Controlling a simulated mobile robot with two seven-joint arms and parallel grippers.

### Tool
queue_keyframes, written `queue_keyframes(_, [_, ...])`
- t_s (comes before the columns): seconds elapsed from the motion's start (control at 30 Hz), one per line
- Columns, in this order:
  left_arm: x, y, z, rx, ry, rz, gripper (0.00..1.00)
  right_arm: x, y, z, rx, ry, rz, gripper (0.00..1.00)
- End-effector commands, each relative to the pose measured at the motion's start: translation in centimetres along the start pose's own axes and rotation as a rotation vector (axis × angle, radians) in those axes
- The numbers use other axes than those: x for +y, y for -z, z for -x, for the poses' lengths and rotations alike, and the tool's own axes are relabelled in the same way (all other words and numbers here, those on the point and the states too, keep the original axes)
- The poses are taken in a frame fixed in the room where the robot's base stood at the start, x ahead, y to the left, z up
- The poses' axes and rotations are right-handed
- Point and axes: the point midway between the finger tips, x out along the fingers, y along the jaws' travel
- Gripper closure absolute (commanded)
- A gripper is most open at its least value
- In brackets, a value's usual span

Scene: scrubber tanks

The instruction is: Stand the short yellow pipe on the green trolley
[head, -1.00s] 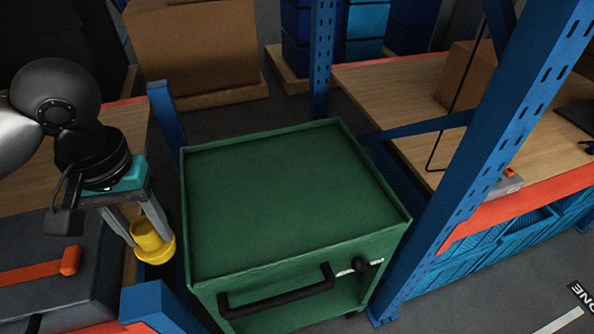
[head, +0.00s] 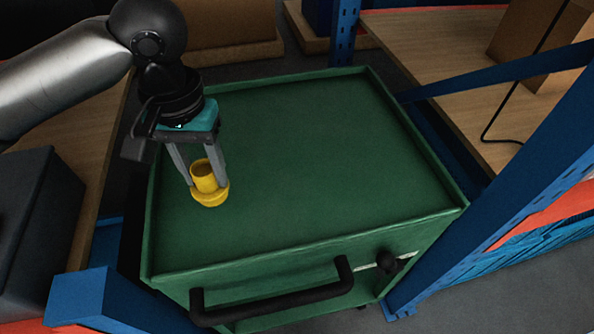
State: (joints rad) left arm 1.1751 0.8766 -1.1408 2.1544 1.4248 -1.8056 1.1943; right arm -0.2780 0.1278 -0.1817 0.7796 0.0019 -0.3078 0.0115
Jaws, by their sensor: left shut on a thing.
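The short yellow pipe (head: 210,193) is upright, with a wide flange at its lower end and an open top. My left gripper (head: 203,177) is shut on the pipe, its two grey fingers on either side of it. The pipe is over the left part of the green trolley's (head: 310,150) flat top, inside the raised rim. I cannot tell whether the flange touches the trolley top or is a little above it. My right gripper is not in view.
The rest of the trolley top is bare. A black handle (head: 275,304) is on its front. A blue rack post (head: 500,190) stands close on the right, beside a wooden shelf (head: 440,70). A dark case (head: 38,215) is at the left.

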Motion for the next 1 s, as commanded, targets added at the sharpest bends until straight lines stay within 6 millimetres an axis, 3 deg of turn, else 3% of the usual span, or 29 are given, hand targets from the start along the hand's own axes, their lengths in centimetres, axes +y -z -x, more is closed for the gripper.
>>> queue_keyframes(0.07, [0.3,0.4,-0.8,0.0,-0.002,-0.019,1.0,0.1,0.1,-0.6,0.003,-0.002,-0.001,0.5])
queue_keyframes(0.27, [1.1,1.6,0.9,-0.002,-0.004,-0.106,1.0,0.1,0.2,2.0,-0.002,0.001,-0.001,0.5])
queue_keyframes(1.0, [3.8,4.8,11.4,-0.003,-0.004,-0.396,1.0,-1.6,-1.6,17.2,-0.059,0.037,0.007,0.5])
